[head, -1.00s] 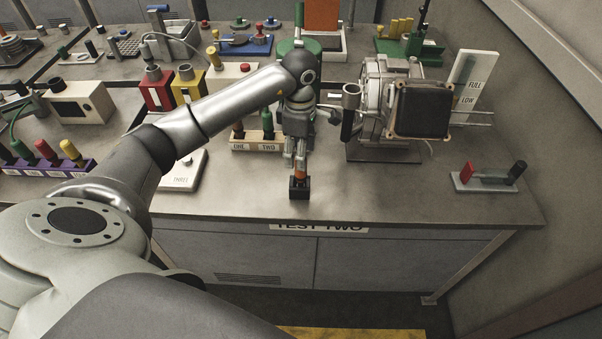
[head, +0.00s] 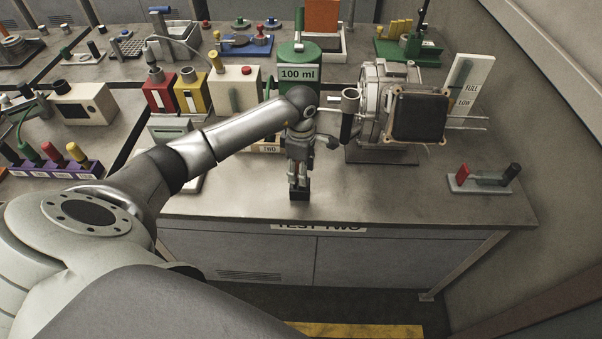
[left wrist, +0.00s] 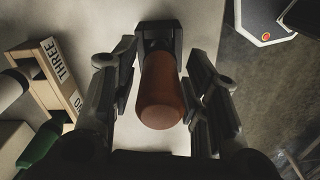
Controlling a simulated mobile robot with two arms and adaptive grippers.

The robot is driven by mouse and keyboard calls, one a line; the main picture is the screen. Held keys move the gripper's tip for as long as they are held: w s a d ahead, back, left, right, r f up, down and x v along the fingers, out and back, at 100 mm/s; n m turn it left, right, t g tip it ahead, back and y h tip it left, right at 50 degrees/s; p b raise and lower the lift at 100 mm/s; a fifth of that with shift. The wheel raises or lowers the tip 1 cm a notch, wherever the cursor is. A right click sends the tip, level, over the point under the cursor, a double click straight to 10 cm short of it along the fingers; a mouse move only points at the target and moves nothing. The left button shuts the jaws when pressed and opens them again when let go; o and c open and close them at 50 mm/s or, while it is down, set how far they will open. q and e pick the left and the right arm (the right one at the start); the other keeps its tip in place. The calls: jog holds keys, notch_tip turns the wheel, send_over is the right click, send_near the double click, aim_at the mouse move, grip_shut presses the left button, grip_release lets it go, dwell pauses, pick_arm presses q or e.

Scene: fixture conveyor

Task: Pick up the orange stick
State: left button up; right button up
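The orange stick (left wrist: 162,92) has a rounded end facing the camera in the left wrist view. Its far end stands in a small black holder (left wrist: 158,32), which shows in the head view (head: 299,194) near the table's front edge. My left gripper (head: 299,180) is directly above the holder, pointing down. In the left wrist view its fingers (left wrist: 163,70) are open, one on each side of the stick, with a gap showing on both sides. In the head view the gripper hides most of the stick. My right gripper is not in view.
A wooden block labelled TWO (head: 268,149) is just left of the gripper. A machine with a black square front (head: 417,117) stands to the right, close to the arm.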

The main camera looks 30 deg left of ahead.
pick_arm(q)
grip_shut()
